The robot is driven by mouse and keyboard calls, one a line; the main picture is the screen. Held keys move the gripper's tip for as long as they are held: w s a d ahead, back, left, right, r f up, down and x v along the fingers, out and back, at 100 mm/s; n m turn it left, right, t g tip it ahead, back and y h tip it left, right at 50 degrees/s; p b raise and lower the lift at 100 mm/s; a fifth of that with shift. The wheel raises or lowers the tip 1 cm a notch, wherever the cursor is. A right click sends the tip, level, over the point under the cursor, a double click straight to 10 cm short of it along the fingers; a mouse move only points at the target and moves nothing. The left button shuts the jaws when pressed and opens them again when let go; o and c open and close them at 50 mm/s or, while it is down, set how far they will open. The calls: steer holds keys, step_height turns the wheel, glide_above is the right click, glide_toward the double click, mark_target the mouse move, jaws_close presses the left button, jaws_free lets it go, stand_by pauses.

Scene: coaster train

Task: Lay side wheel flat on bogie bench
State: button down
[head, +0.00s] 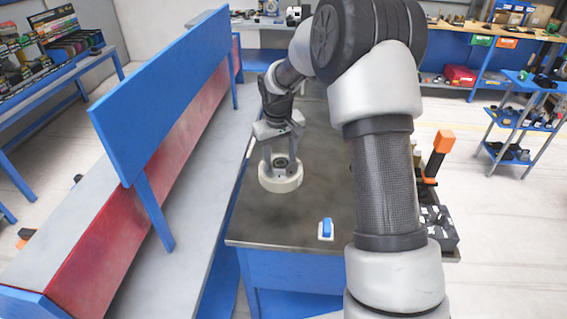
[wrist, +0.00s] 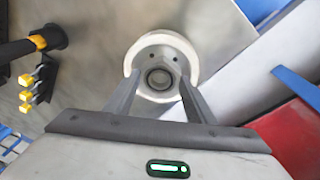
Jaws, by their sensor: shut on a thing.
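The side wheel (head: 280,182) is a thick cream-white disc with a dark round hub and small holes. My gripper (head: 280,160) is shut on it from above. In the wrist view the two fingers of my gripper (wrist: 155,92) reach to the wheel (wrist: 190,58) on both sides of its hub. The wheel looks about level. The bogie bench (head: 310,215) has a dark grey top and blue sides, and the wheel is over its left part. I cannot tell for sure whether the wheel touches the top.
A small blue and white block (head: 326,229) lies near the bench's front edge. An orange-topped tool (head: 438,150) and a dark box (head: 440,228) stand at the right edge, partly behind my arm. A long blue panel (head: 160,95) runs along the left. The bench middle is clear.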

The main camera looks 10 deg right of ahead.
steer(key=shift+w+d+r, duration=0.1)
steer(key=shift+r, duration=0.25)
step_height(320, 180, down, 9)
steer(key=b, duration=0.6)
steer(key=shift+f, duration=0.15)
stand_by(0.5)
steer(key=shift+f+b, duration=0.45)
steer(key=shift+b, duration=0.1)
stand_by(0.7)
